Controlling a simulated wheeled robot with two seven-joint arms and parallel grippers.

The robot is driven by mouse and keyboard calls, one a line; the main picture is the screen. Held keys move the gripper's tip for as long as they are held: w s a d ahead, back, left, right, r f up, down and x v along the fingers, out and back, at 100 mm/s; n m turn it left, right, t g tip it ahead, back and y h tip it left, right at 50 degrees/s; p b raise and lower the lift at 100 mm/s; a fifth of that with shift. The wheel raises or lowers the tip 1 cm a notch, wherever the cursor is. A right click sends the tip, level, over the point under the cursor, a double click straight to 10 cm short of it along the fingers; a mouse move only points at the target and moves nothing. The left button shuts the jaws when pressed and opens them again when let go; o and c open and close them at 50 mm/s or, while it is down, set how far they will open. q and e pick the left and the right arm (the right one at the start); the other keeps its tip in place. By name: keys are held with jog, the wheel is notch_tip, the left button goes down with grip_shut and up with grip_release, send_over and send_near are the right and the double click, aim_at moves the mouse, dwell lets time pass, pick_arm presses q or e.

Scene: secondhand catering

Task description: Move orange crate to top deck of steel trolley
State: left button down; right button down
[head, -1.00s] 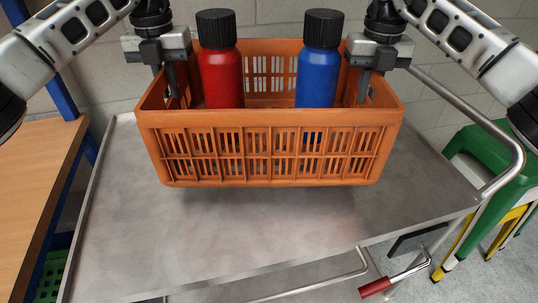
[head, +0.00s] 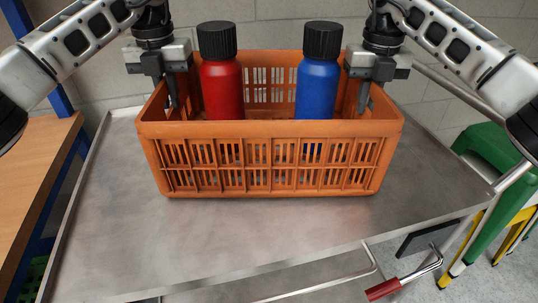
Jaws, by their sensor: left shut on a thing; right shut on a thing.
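The orange crate (head: 270,160) is upright over the top deck of the steel trolley (head: 240,240), near the middle of the head view. A red bottle (head: 222,85) and a blue bottle (head: 317,85), both with black caps, stand inside it. My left gripper (head: 172,95) is shut on the crate's left side wall. My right gripper (head: 364,95) is shut on its right side wall. The fingertips are partly hidden by the crate. I cannot tell for sure whether the crate's underside touches the deck.
A wooden-topped table (head: 30,180) with a blue frame stands close on the left. Green and yellow stools (head: 490,190) stand on the right. A lever with a red grip (head: 383,289) is below the deck's front edge. The deck is bare in front of the crate.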

pick_arm(q)
jog(key=c, duration=1.5)
grip_release()
pick_arm(e)
jog(key=c, duration=1.5)
grip_release()
pick_arm(q)
notch_tip(320, 180, up, 12)
jog(key=shift+f, duration=0.15)
jog(key=shift+d, duration=0.1)
pick_arm(e)
jog(key=shift+r, duration=0.15)
notch_tip(320, 180, up, 12)
jog(key=shift+f, duration=0.15)
